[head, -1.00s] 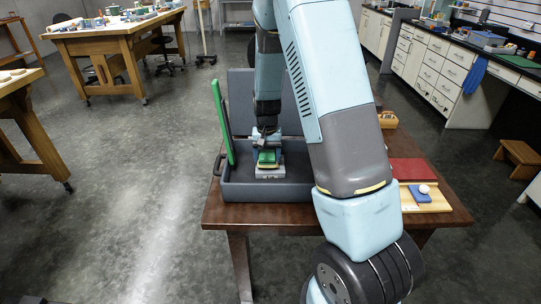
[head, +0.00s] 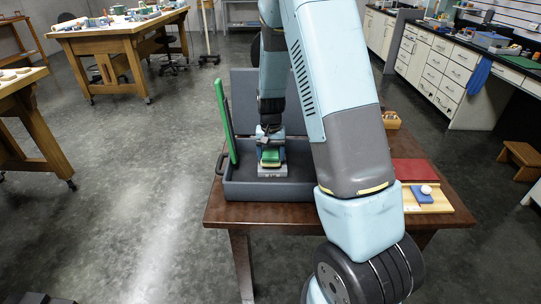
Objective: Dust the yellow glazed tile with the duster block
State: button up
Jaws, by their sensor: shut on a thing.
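My gripper (head: 268,144) points down inside the open grey case on the table. It is shut on a small green block (head: 270,154), which looks like the duster block. A yellow patch (head: 270,164) shows right at the block's lower edge and looks like the yellow glazed tile. It sits on a light grey stand (head: 272,172) in the case. The view is too small to tell whether the block touches the tile. The fingertips and part of the tile are hard to make out.
The grey case (head: 240,190) has a raised lid behind and a tall green bar (head: 225,122) at its left. On the brown table (head: 290,214), right of my arm, lie a red panel (head: 412,171) and a wooden tray (head: 440,206) with a blue block (head: 421,195) and white ball.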

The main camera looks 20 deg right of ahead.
aim_at(270, 151)
jog(key=shift+r, duration=3.5)
